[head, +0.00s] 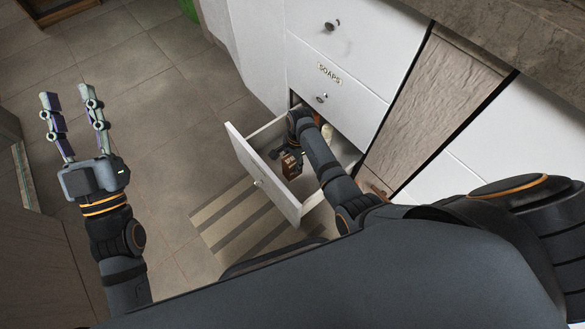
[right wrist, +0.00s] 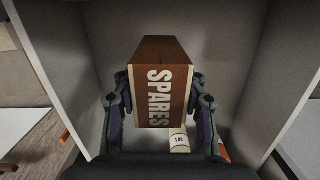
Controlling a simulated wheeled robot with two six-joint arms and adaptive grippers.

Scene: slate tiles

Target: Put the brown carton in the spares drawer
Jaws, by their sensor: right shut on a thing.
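The brown carton (head: 291,165), lettered SPARES, shows upright between the fingers of my right gripper (head: 285,155). In the right wrist view the carton (right wrist: 165,60) fills the middle, with one finger pressed on each side. The carton is over or inside the open drawer (head: 248,160), within its walls; I cannot tell whether it touches the drawer floor. No label shows on this drawer's front. My left gripper (head: 69,97) is open and empty, over the floor at the left, far from the drawer.
A shut drawer labelled SOAPS (head: 306,71) is just above the open one. The right wrist view shows a white labelled item (right wrist: 179,141) and an orange thing (right wrist: 223,152) in the open drawer. A striped mat (head: 225,215) lies on the floor below.

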